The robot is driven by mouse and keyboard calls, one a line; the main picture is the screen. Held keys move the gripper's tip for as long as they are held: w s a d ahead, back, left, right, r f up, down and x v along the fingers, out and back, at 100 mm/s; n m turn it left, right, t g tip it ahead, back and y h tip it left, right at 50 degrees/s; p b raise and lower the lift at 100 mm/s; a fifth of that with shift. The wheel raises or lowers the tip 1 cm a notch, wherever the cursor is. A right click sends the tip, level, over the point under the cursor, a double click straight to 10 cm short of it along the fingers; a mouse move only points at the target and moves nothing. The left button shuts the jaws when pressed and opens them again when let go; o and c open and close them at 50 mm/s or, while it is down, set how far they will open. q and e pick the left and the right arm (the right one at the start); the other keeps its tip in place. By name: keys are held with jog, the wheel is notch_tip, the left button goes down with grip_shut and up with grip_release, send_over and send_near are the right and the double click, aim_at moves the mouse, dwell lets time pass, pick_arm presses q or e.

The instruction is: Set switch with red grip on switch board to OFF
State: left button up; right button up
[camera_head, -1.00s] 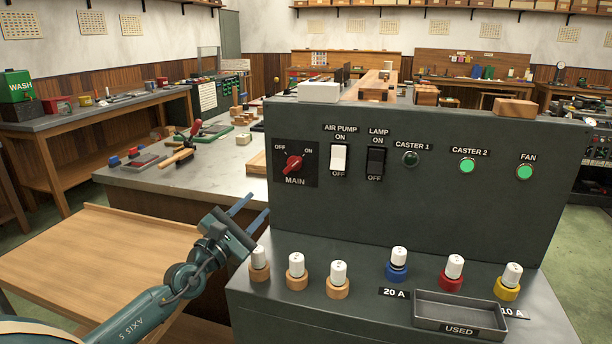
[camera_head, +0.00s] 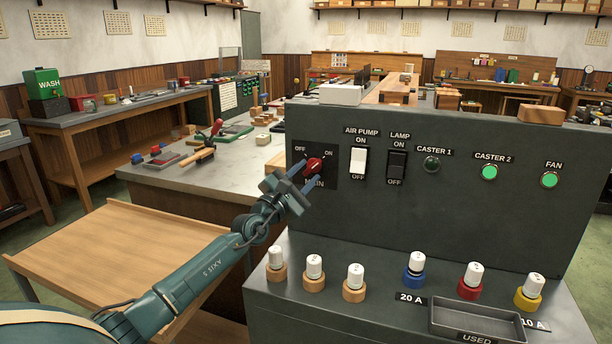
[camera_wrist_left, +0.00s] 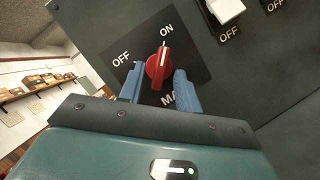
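The MAIN switch with its red grip (camera_head: 315,164) is on the dark switch board (camera_head: 450,225). In the left wrist view the red grip (camera_wrist_left: 159,66) has its white mark toward ON. My left gripper (camera_head: 306,175) is in front of the switch. In the left wrist view its two blue fingers (camera_wrist_left: 159,74) are apart, one on each side of the red grip's lower part. A gap seems to show between each finger and the grip. The fingers partly cover the MAIN label. My right gripper is in neither current view.
The AIR PUMP switch (camera_head: 358,161) and LAMP switch (camera_head: 396,166) are right of MAIN. Several white-topped fuses, such as the blue-based one (camera_head: 414,270), stand on the ledge below, near the USED tray (camera_head: 478,337). A wooden table (camera_head: 120,250) is at left.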

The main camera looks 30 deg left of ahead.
pick_arm(q)
jog(key=shift+w+r, duration=0.15)
jog(key=shift+w, duration=0.2)
grip_shut()
